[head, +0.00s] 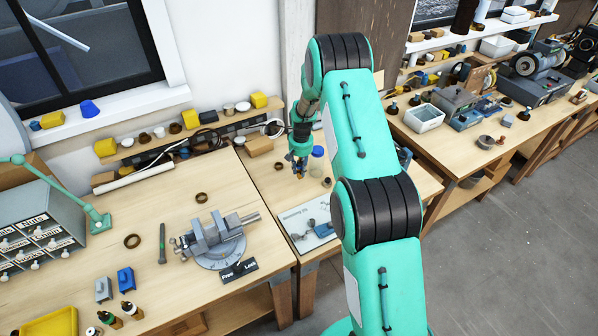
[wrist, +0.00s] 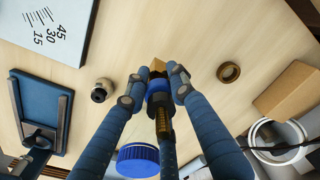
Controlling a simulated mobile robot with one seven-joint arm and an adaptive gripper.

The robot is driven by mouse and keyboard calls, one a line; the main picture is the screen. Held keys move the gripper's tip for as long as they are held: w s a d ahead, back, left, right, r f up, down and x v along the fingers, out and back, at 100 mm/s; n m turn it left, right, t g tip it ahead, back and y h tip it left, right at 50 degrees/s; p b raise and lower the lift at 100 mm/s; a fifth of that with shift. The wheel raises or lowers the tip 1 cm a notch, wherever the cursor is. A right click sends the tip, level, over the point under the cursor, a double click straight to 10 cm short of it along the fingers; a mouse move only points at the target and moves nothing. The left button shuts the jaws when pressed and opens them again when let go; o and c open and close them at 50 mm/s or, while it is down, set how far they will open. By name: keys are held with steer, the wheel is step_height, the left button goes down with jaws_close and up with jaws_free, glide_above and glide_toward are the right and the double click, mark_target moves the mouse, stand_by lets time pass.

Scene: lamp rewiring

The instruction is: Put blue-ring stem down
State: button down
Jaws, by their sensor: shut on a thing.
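In the wrist view my gripper (wrist: 155,88) is shut on the blue-ring stem (wrist: 163,122). The stem has a brass threaded part, a dark collar and a blue ring between the fingertips. A small brass-coloured block shows just beyond the fingertips. In the head view my gripper (head: 299,166) is low over the middle bench, beside a blue-lidded jar (head: 317,152). The stem is too small to make out there. I cannot tell whether the stem touches the bench top.
Near the gripper are a brass ring (wrist: 229,72), a small metal fitting (wrist: 102,88), a cardboard box (wrist: 287,90) and a blue jar lid (wrist: 138,160). A scale plate (wrist: 50,30) lies at the upper left. A vise (head: 217,238) stands on the left bench. Bare wood surrounds the fingertips.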

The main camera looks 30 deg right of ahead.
mark_target(299, 171)
steer(key=shift+w+d, duration=0.15)
steer(key=shift+w, duration=0.35)
steer(key=shift+w+d, duration=0.15)
steer(key=shift+w, duration=0.35)
steer(key=shift+f, duration=0.1)
steer(key=shift+f+p, duration=0.35)
steer(key=shift+f, duration=1.35)
steer(key=shift+f, duration=0.1)
steer(key=c, duration=1.5)
jaws_free()
